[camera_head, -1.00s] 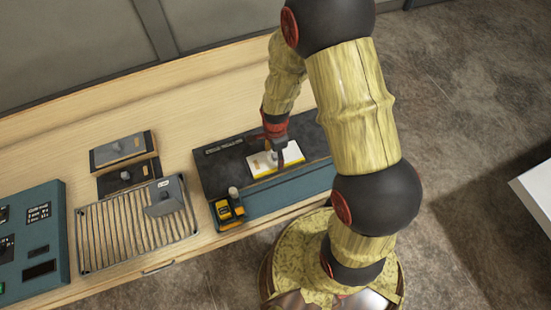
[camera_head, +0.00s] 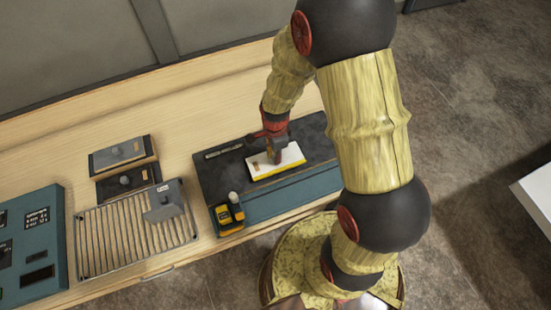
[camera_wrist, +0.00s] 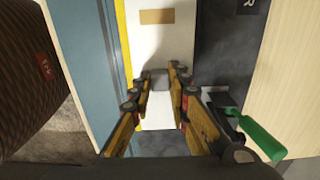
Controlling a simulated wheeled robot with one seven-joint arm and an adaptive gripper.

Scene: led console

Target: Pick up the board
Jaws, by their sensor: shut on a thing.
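The board (camera_head: 291,158) is a white rectangular plate with a yellow front edge and a small tan label. It lies on the dark top of the console-like station (camera_head: 212,180). My gripper (camera_head: 277,160) points down over the middle of the board. In the wrist view, the board (camera_wrist: 167,42) runs up from between the fingers, and my gripper (camera_wrist: 160,82) is shut on a small grey raised part at the board's middle. The fingers partly hide this grip. I cannot see a gap under the board.
A yellow-and-black device (camera_head: 229,214) stands at the station's front left corner. A ribbed tray (camera_head: 108,238), dark knobbed plates (camera_head: 120,152) and a blue control panel (camera_head: 30,245) lie to the left. In the wrist view, a green-handled tool (camera_wrist: 262,139) lies near the right finger.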

